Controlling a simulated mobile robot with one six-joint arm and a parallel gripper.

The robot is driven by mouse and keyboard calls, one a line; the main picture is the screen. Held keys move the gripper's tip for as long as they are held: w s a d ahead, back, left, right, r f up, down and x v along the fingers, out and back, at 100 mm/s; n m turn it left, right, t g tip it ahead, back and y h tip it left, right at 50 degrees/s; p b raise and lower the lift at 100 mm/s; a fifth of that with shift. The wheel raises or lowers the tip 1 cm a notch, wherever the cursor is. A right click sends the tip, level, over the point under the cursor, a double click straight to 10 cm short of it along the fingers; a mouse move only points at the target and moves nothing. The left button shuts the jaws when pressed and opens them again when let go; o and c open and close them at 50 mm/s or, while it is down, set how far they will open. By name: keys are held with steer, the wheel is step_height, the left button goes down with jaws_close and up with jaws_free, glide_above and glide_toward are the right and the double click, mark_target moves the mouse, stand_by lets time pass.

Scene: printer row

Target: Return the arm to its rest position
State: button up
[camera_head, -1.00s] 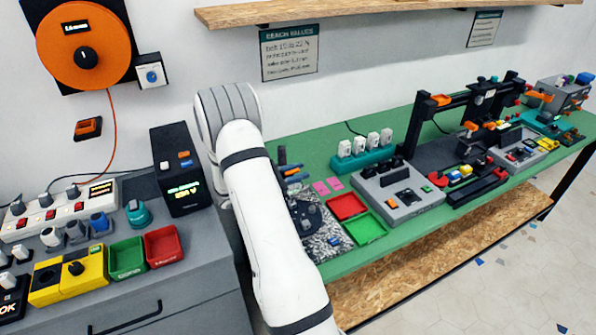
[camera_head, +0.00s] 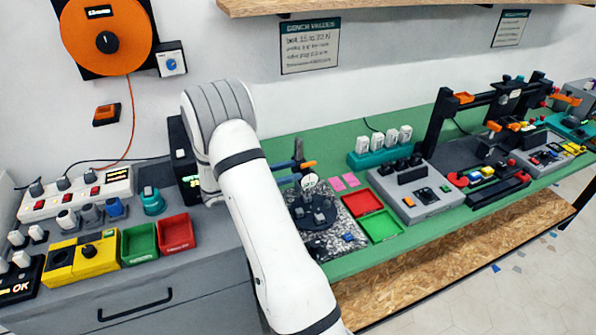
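My white arm (camera_head: 265,215) rises from the bottom centre to a grey-ribbed elbow (camera_head: 218,112) near the wall. Beyond the elbow a short part of the arm shows at the left, beside the dark box with a green display (camera_head: 190,182), and covers part of that box.
Right of the arm, the green bench (camera_head: 345,265) holds a speckled plate (camera_head: 345,238), a red tray (camera_head: 362,203), a green tray (camera_head: 382,226) and a grey device (camera_head: 420,195). At left, a grey cabinet (camera_head: 190,280) carries a yellow box (camera_head: 82,258) and bins. A wooden shelf (camera_head: 400,4) overhangs.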

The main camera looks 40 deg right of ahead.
stand_by(0.5)
steer(key=s+a+r+m+t+y, duration=0.3)
steer(key=s+a+r+m+y, duration=0.3)
steer(key=s+a, duration=0.5)
steer(key=s+a+r+m+t+y, duration=0.4)
steer(key=s+a+r+m+y, duration=0.2)
steer(key=s+a+y, duration=0.4)
steer(key=a+m+y, duration=0.1)
steer(key=a, duration=0.2)
steer(key=shift+s+a+y, duration=0.3)
steer(key=shift+s+a, duration=0.05)
